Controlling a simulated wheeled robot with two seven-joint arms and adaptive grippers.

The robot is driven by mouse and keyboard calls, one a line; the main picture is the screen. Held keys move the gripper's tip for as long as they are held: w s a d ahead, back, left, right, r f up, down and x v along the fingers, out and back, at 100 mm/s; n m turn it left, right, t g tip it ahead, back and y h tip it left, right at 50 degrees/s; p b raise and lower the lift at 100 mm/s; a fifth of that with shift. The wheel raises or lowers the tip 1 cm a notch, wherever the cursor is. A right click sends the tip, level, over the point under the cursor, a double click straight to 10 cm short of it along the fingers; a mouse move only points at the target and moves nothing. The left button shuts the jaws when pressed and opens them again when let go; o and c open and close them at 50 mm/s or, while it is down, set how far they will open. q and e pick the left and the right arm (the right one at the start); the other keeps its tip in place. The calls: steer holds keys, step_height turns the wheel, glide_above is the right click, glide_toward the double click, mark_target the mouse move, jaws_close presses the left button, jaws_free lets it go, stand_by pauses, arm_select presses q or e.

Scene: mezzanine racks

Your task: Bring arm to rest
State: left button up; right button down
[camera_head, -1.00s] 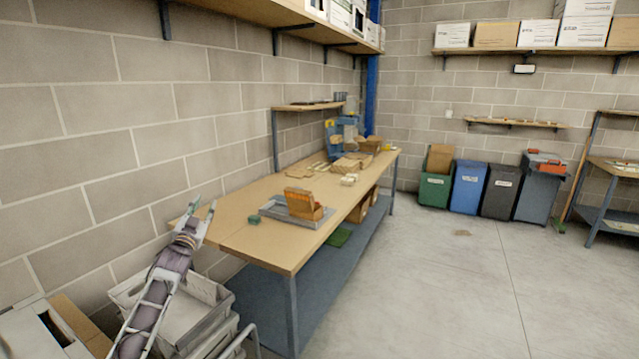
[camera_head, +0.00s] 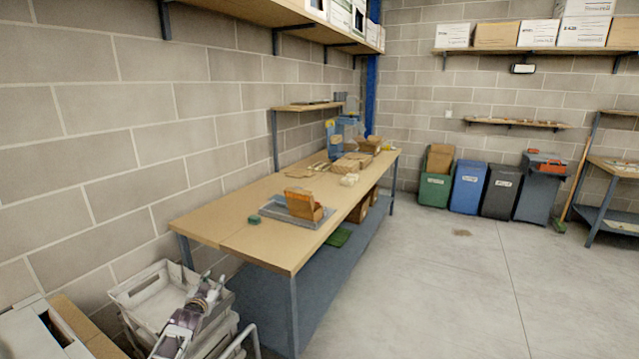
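My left arm comes in at the bottom left of the head view, low in front of the grey-white crates. My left gripper (camera_head: 212,284) points up and away, with its two fingers apart and nothing seen between them. It is below the level of the wooden workbench (camera_head: 226,220) and to the left of its near legs. Whether it touches the crate is not clear. My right arm and gripper are out of view.
Stacked crates (camera_head: 135,287) stand left of the bench. On the bench are a grey tray (camera_head: 276,212) with an orange-brown box (camera_head: 303,205), and a small green item (camera_head: 252,220). Bins (camera_head: 467,187) line the far wall. The floor (camera_head: 450,290) at right is clear.

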arm_select(q)
steer(key=s+d+f+g, duration=0.2)
steer(key=s+f+g, duration=0.1)
steer(key=s+f, duration=0.85)
steer(key=s+d+f+g, duration=0.1)
steer(key=s+f+g, duration=0.1)
steer(key=s+f, duration=0.95)
steer(key=s+d+f+g, duration=0.25)
steer(key=s+f, duration=0.45)
steer(key=f, duration=1)
steer(key=s+d+f+g, duration=0.2)
steer(key=s+f, duration=0.3)
steer(key=s, duration=0.9)
steer(key=s+d+f+g, duration=0.2)
steer(key=s+f, duration=0.4)
steer(key=s, duration=0.8)
steer(key=s+d+f+g+h, duration=0.1)
steer(key=s+f, duration=0.4)
steer(key=s, duration=1)
steer(key=shift+d+f+n+g, duration=0.3)
steer(key=shift+d+g, duration=0.15)
steer(key=shift+g, duration=0.5)
